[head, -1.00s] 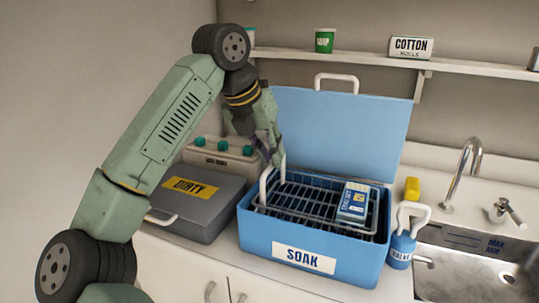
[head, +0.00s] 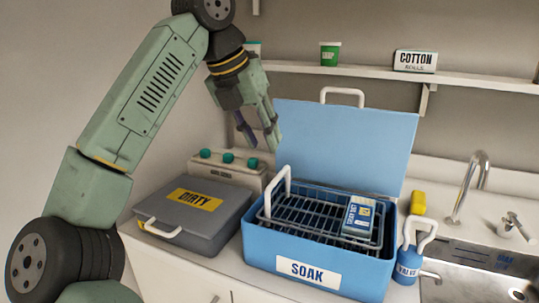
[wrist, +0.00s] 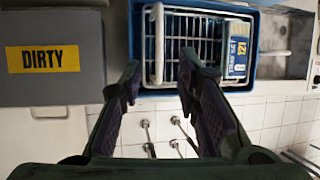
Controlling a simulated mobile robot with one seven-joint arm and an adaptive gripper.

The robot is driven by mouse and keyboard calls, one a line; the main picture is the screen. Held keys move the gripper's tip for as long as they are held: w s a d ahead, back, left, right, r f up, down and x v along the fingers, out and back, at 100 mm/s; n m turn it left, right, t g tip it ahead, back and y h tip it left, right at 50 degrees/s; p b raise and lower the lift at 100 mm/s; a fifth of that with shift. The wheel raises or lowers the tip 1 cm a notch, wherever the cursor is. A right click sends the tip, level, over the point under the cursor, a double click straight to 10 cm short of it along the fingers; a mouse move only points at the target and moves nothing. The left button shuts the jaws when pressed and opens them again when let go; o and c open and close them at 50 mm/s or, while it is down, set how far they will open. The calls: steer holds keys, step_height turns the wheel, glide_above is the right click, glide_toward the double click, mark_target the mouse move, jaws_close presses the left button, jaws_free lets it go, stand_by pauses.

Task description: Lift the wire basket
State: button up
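The wire basket (head: 310,214) sits inside the blue SOAK tub (head: 262,248), its white handle (head: 275,193) standing up at the left end. A blue and white packet (head: 358,217) rests on the basket's right part. In the wrist view the basket (wrist: 205,26), its white handle (wrist: 158,45) and the packet (wrist: 236,48) show beyond my fingertips. My gripper (head: 262,143) is above and to the left of the handle in the head view, apart from it. In the wrist view my gripper (wrist: 160,70) has its fingers spread with nothing between them.
The tub's blue lid (head: 345,150) stands open behind it. A grey DIRTY case (head: 225,225) is close on the left, with a machine with teal knobs (head: 238,166) behind.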

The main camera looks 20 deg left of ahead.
steer(key=shift+v, duration=1.65)
